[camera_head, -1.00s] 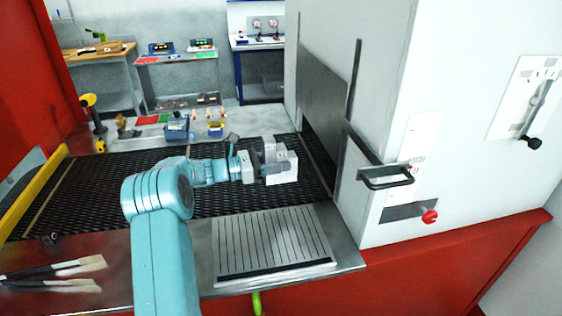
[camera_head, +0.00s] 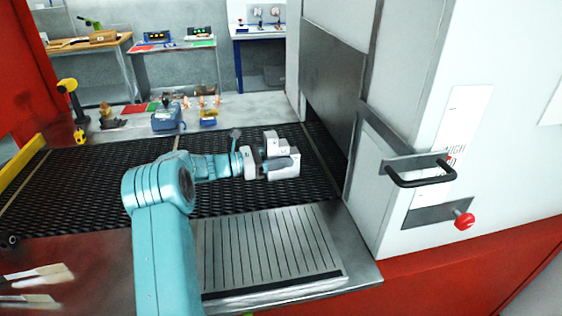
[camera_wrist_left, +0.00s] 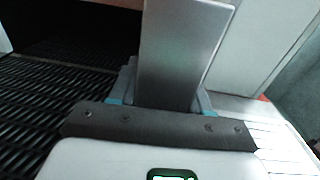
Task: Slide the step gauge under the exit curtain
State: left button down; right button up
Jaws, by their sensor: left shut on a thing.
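The step gauge (camera_head: 285,168) is a pale grey stepped block. My left gripper (camera_head: 268,162) is shut on it, at or just above the black mesh belt (camera_head: 110,190); I cannot tell whether it touches. In the left wrist view the gauge (camera_wrist_left: 182,50) stands up as a smooth grey face between the fingers, which are mostly hidden. The exit curtain (camera_head: 333,88) is a dark grey sheet hanging over the machine opening, to the right of the gauge. The gauge is apart from it, on the near side. My right gripper is not in view.
A slotted metal plate (camera_head: 265,250) lies in front of the belt. The white machine housing (camera_head: 415,60) with a black handle (camera_head: 420,175) and a red knob (camera_head: 464,221) bounds the right. Brushes lie at front left.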

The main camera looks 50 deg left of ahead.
aim_at(294, 169)
pick_arm(q)
jog(key=shift+a+f, duration=0.15)
jog(key=shift+f, duration=0.05)
jog(key=shift+w+f, duration=0.25)
jog(key=shift+w, duration=0.05)
jog(key=shift+w+d+f+b, duration=0.35)
jog(key=shift+d+f+b, duration=0.1)
jog(key=shift+d+b, duration=0.2)
jog(key=shift+w+d+f+b, duration=0.1)
jog(key=shift+w+f+b, duration=0.5)
jog(key=shift+f, duration=0.25)
jog(key=shift+w+d+f+b, duration=0.35)
jog(key=shift+w+d+f, duration=0.05)
jog(key=shift+w+f, duration=0.1)
jog(key=shift+x, duration=0.9)
jog(key=shift+w+d, duration=0.35)
jog(key=shift+w, duration=0.3)
jog(key=shift+x, duration=2.35)
jog(key=shift+f, duration=0.2)
